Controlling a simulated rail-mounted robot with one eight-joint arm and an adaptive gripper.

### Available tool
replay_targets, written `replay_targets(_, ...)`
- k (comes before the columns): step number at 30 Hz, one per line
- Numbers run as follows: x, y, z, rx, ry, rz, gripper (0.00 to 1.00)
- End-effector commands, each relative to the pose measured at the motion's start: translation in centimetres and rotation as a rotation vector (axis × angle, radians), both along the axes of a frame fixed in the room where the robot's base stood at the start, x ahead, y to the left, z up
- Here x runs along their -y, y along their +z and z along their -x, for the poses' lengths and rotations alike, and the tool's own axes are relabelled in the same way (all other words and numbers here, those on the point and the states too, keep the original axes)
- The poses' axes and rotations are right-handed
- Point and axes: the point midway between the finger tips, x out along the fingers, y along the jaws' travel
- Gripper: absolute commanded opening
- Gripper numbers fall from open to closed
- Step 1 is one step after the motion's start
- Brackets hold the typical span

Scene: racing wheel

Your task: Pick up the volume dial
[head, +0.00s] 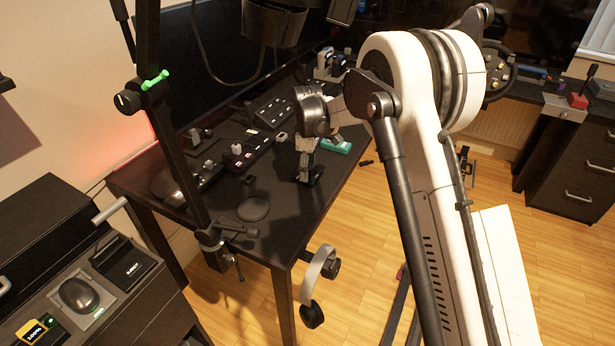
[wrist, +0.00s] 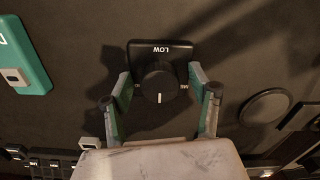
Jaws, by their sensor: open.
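A black round dial (wrist: 158,84) with a white pointer line sits on a small black base marked "LOW" on the dark desk. I take it to be the volume dial. My gripper (wrist: 159,80) is open, with one finger on each side of the dial. I cannot tell whether the fingers touch it. In the head view my gripper (head: 308,177) points down at the desk top, and I cannot make out the dial clearly there.
On the desk (head: 285,222) are a teal object (head: 336,146), a flat black disc (head: 253,208) and several control boxes. A clamped black pole (head: 178,150) stands at the near edge. Headphones (head: 317,275) hang from the edge.

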Motion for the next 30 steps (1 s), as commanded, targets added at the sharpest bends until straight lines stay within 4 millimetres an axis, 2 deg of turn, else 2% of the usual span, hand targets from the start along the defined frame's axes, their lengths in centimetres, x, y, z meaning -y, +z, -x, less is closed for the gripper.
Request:
replay_targets(2, 0.0, 0.0, 0.0, 0.0, 0.0, 0.0, 0.56)
replay_targets(15, 0.0, 0.1, 0.0, 0.0, 0.0, 0.0, 0.0)
replay_targets(25, 0.0, 0.3, 0.0, 0.0, 0.0, 0.0, 0.0)
replay_targets(30, 0.0, 2.3, 0.0, 0.0, 0.0, 0.0, 0.0)
